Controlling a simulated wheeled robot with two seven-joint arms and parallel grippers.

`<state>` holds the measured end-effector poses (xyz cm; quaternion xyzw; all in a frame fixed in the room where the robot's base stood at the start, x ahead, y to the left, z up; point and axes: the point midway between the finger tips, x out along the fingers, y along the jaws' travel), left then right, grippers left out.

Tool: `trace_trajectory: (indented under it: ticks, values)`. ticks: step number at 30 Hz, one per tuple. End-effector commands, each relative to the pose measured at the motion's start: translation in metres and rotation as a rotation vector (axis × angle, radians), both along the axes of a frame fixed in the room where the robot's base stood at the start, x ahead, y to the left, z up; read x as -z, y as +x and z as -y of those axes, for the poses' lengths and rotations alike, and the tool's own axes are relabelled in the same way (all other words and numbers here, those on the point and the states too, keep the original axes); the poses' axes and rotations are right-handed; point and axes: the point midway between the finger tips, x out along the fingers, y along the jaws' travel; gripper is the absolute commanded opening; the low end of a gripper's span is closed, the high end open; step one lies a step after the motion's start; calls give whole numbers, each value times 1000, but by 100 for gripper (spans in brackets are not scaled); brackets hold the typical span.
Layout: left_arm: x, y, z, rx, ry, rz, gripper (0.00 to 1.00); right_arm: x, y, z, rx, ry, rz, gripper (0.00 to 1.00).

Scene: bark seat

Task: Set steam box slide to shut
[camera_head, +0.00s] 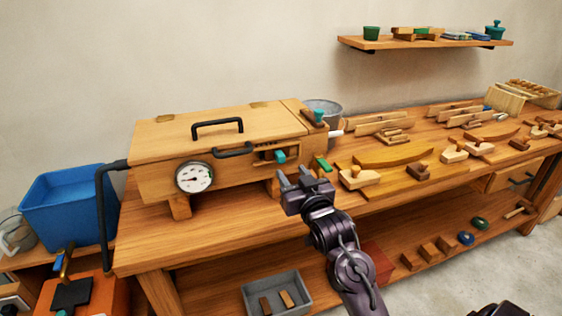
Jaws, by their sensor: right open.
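The steam box (225,150) is a long wooden box on the workbench, with a closed lid and a round dial on its front. The slide's teal knob (280,156) sits in a slotted fitting at the right part of the box front. I cannot tell from here whether the slide is open or shut. My right gripper (292,175) is open and empty, just below and slightly right of the teal knob, apart from it in the picture. Its fingers point up towards the box front.
A dark hose (101,205) bends down from the box's left end. A grey bucket (323,112) stands behind its right end. Wooden planes and curved pieces fill the workbench (235,217) to the right. A blue bin (68,197) stands at left.

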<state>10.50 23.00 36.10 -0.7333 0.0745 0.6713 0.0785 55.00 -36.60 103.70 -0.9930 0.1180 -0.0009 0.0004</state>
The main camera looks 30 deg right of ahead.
Motion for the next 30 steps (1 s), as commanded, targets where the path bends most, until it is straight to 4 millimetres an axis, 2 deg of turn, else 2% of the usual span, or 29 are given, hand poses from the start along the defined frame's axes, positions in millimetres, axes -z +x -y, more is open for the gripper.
trace_trajectory:
  ticks: [13, 18, 25, 30]
  values:
    - [-15, 4, -2, -2, 3, 6, 36, -1, 62, 15, 0, 0, 0, 42]
    - [-16, 4, -2, -2, 2, 6, 36, 0, 72, 17, -1, -1, -1, 42]
    - [-16, 4, -2, -2, 2, 6, 36, 1, 72, 17, -1, -1, -1, 42]
    - [-16, 4, -1, -2, 2, 6, 36, 1, 72, 17, -1, -1, -1, 21]
